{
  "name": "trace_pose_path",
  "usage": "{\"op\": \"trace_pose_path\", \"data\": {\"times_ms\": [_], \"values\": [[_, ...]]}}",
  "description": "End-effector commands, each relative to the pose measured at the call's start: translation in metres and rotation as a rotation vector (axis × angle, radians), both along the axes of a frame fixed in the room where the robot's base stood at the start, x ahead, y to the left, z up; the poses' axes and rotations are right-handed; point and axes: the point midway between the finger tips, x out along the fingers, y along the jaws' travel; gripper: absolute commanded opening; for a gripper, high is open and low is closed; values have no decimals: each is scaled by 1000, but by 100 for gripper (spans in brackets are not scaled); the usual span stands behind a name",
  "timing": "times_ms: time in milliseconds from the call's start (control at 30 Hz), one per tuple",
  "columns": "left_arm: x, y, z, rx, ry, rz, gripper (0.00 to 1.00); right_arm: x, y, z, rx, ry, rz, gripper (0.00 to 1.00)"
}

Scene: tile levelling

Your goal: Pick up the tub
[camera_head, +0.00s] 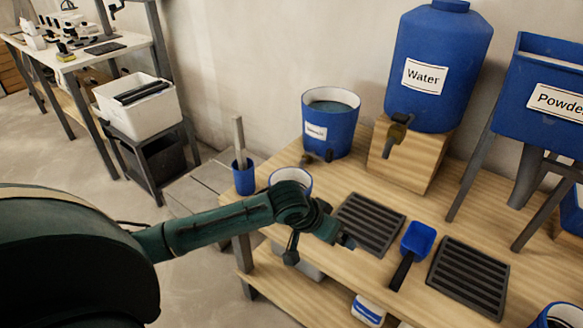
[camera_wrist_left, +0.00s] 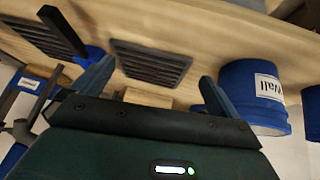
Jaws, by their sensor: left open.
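A small blue tub (camera_head: 291,177) with a pale inside stands at the left end of the wooden bench in the head view, partly hidden behind my left arm. My left gripper (camera_head: 318,246) is in front of it, near the bench's front edge. In the left wrist view a blue tub (camera_wrist_left: 256,98) with a white label reading "Wall" is just right of the right finger. The fingers of my left gripper (camera_wrist_left: 158,72) are apart with nothing between them. Whether finger and tub touch cannot be told. My right gripper is not in view.
Two dark slatted grates (camera_head: 370,222) (camera_head: 468,277) and a blue scoop (camera_head: 417,241) lie on the bench. A larger blue bucket (camera_head: 331,125), a water barrel (camera_head: 437,70) and a powder bin (camera_head: 545,90) stand behind. A blue holder (camera_head: 243,178) is at the left.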

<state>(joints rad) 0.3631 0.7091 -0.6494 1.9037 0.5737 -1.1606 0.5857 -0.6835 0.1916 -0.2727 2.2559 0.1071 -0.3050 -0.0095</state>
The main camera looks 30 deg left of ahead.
Motion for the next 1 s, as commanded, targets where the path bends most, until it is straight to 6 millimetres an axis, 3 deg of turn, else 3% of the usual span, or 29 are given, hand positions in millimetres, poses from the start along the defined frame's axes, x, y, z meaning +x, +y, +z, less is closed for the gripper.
{"op": "trace_pose_path", "data": {"times_ms": [33,100,233,367,467,800,1000], "values": [[14,33,46,55,61,85,100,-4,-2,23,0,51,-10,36],[23,67,70,101,139,196,100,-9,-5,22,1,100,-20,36],[36,113,94,126,198,350,100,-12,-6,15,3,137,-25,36],[45,136,107,116,205,430,100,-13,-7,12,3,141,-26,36],[50,142,101,112,208,451,100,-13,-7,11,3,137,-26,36],[72,147,46,110,205,449,100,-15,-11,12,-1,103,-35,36],[78,149,34,111,203,446,100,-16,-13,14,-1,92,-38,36]]}}
